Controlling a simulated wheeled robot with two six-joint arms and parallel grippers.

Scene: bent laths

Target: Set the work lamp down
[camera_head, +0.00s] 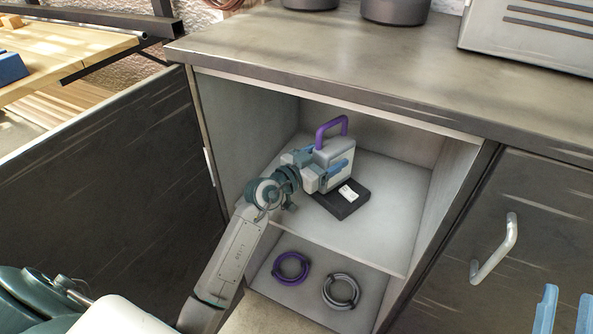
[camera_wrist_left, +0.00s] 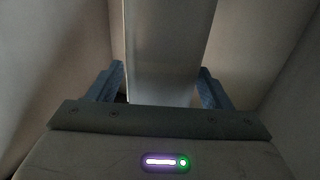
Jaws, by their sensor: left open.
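The work lamp (camera_head: 338,150), a pale box with a purple handle on top, is upright inside the open cabinet, over the upper shelf. A dark flat slab with a white label (camera_head: 348,194) shows at its foot; I cannot tell whether it is part of the lamp. My left gripper (camera_head: 327,168) reaches in, its blue fingers open on either side of the lamp body. In the left wrist view the pale lamp body (camera_wrist_left: 168,50) stands between the spread fingers, with a gap at each side. My right gripper (camera_head: 565,312) is at the lower right, empty, fingers apart.
The cabinet's upper shelf (camera_head: 390,210) is bare to the right of the lamp. Below lie a purple ring (camera_head: 291,268) and a grey ring (camera_head: 341,291). The open door (camera_head: 110,190) stands left, the countertop (camera_head: 330,50) above. A closed door with a handle (camera_head: 496,250) is right.

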